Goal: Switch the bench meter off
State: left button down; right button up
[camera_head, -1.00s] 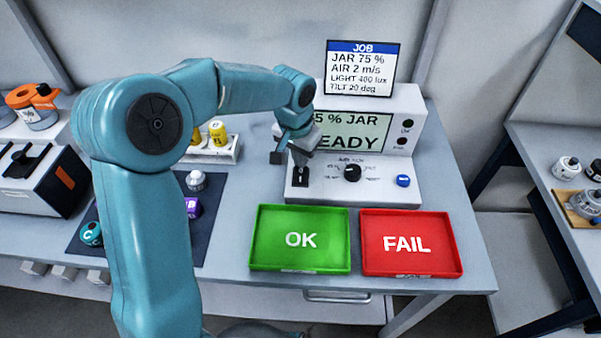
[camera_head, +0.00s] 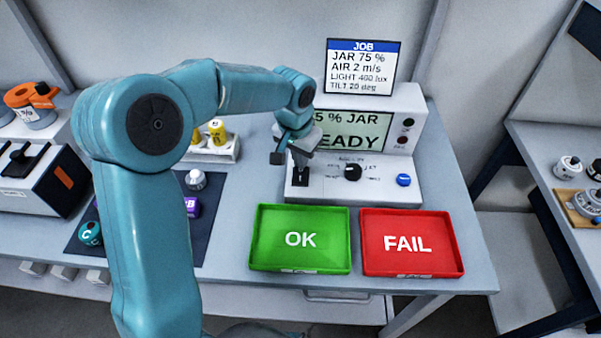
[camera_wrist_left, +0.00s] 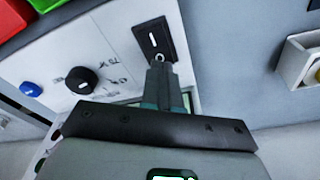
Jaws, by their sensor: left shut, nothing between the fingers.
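The bench meter (camera_head: 340,187) is a white console at the back of the bench. Its screen (camera_head: 358,135) is lit and partly hidden by my arm; "5 % JAR" and "EADY" can be read. A black switch plate (camera_head: 301,180) sits at the left of its front panel, and it also shows in the left wrist view (camera_wrist_left: 152,36). My left gripper (camera_head: 301,166) is shut and empty, pointing down at the switch. In the left wrist view its fingertips (camera_wrist_left: 159,60) are at the plate's edge, by a small metal lever end; contact is unclear. My right gripper is out of view.
A black knob (camera_head: 353,172) and a blue button (camera_head: 403,180) are on the meter's panel. A green OK tray (camera_head: 270,255) and a red FAIL tray (camera_head: 440,262) lie in front. A rack with yellow items (camera_head: 225,150) stands left of the meter.

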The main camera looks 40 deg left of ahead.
pick_arm(q)
jog(key=shift+f+b, duration=0.45)
jog(key=shift+f, duration=0.2)
notch_tip(320, 180, up, 7)
jog(key=p, duration=0.5)
jog(key=shift+r, duration=0.1)
dwell(0.3)
dwell(0.5)
